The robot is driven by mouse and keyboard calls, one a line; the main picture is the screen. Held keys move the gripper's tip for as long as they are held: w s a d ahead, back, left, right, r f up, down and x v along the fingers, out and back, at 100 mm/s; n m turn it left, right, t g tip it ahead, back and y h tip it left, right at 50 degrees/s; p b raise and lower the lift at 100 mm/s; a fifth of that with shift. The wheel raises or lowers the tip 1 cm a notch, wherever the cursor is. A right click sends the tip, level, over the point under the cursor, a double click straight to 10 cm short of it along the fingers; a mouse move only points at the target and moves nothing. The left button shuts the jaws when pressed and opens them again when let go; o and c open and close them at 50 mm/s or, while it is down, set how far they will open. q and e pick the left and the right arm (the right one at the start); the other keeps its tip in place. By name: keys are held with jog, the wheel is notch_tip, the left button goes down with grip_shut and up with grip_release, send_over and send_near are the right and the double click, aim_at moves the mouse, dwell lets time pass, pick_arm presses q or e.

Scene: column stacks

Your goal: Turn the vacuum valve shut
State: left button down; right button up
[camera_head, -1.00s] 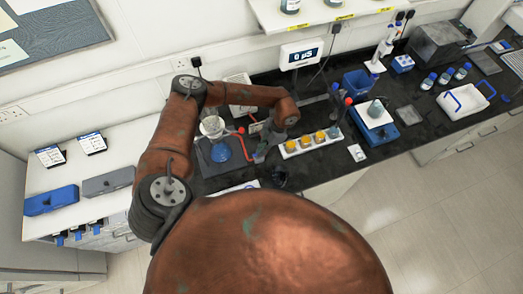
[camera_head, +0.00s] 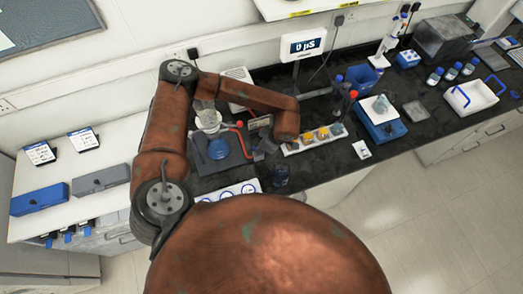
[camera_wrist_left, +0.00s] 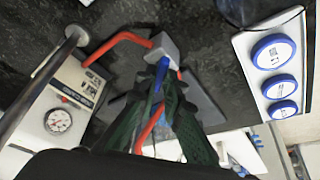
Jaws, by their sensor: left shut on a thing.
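The vacuum valve is a small grey block (camera_wrist_left: 165,48) with a blue lever (camera_wrist_left: 157,78) in the left wrist view. A red hose (camera_wrist_left: 122,42) joins the block, and another red length runs down between my fingers. My left gripper (camera_wrist_left: 155,98) is shut on the blue lever, with dark green fingers on both sides of it. In the head view my left gripper (camera_head: 266,146) is small beside the filter flask, and the arm and fingers hide most of the valve. The lever's exact angle is hard to judge. My right gripper is not in view.
A vacuum pump with a round gauge (camera_wrist_left: 58,120) stands close on the left in the wrist view.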

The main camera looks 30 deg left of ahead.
pick_arm(q)
jog(key=m+t+b, duration=0.1)
jog(key=m+b, duration=0.1)
jog(key=m+t+b, duration=0.1)
jog(key=m+b, duration=0.1)
jog(key=m, duration=0.1)
jog(key=shift+s+a+h, duration=0.2)
jog(key=shift+h, duration=0.1)
jog(key=shift+a+r+m+t+b, duration=0.1)
jog(key=shift+m+t+b, duration=0.4)
jog(key=shift+m+b, duration=0.65)
jog(key=shift+r+m+h, duration=0.1)
jog(key=shift+m+h, duration=0.15)
jog(key=shift+h, duration=0.05)
jog(key=c, duration=2.1)
grip_release()
jog(key=shift+s, duration=0.15)
jog(key=shift+o, duration=0.3)
